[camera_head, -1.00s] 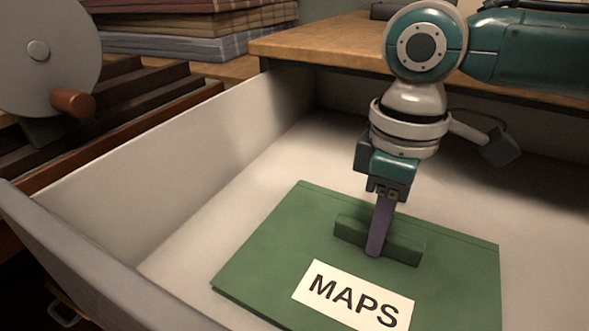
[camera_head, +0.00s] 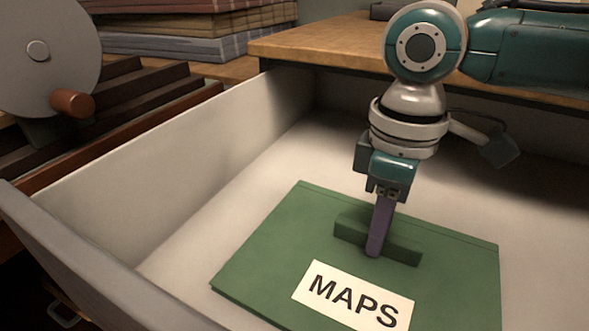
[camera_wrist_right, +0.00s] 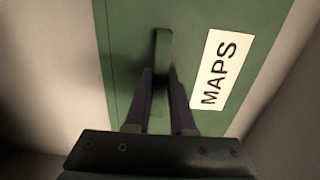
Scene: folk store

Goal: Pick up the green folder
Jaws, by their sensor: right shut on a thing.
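The green folder (camera_head: 270,240) lies flat on the floor of an open drawer in the head view. It has a white label reading MAPS and a raised green handle block (camera_head: 405,246) on its top. My right gripper (camera_head: 376,248) points down and is shut on this handle. In the right wrist view the handle (camera_wrist_right: 162,75) stands between the two purple fingers (camera_wrist_right: 160,100), and the folder (camera_wrist_right: 125,45) spreads out behind. The far finger is mostly hidden in the head view. My left gripper is not in view.
The light grey drawer (camera_head: 170,155) has walls at left and front around the folder. A wooden top (camera_head: 320,42) lies behind it. Stacked cloth-like bundles (camera_head: 190,45) stand at the back left. A grey disc with a brown knob (camera_head: 72,103) is at the far left.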

